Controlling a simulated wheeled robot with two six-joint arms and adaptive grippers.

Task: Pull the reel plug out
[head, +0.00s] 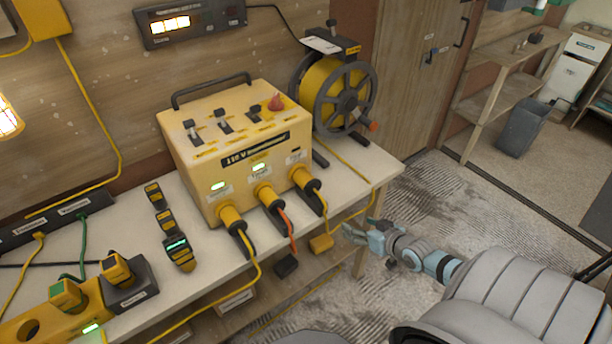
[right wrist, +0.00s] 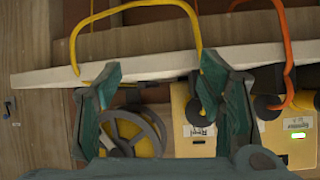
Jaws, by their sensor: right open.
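The yellow transformer (head: 230,150) stands on the bench with three yellow-and-black plugs in its front. The rightmost, the reel plug (head: 307,183), sits in its socket, and its yellow cable droops over the bench edge. The yellow cable reel (head: 335,95) stands behind it to the right. My right gripper (head: 357,235) is open and empty, in front of the bench edge and right of the plug, not touching it in the head view. In the right wrist view, my right gripper's fingers (right wrist: 160,95) are spread; the right finger partly hides the reel plug. My left gripper is out of view.
The plug with an orange cable (head: 268,197) is close left of the reel plug. A yellow block (head: 320,243) and a black block (head: 286,265) are below the bench's front edge. The bench top (head: 375,165) is mostly bare at its right end. The floor to the right is open.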

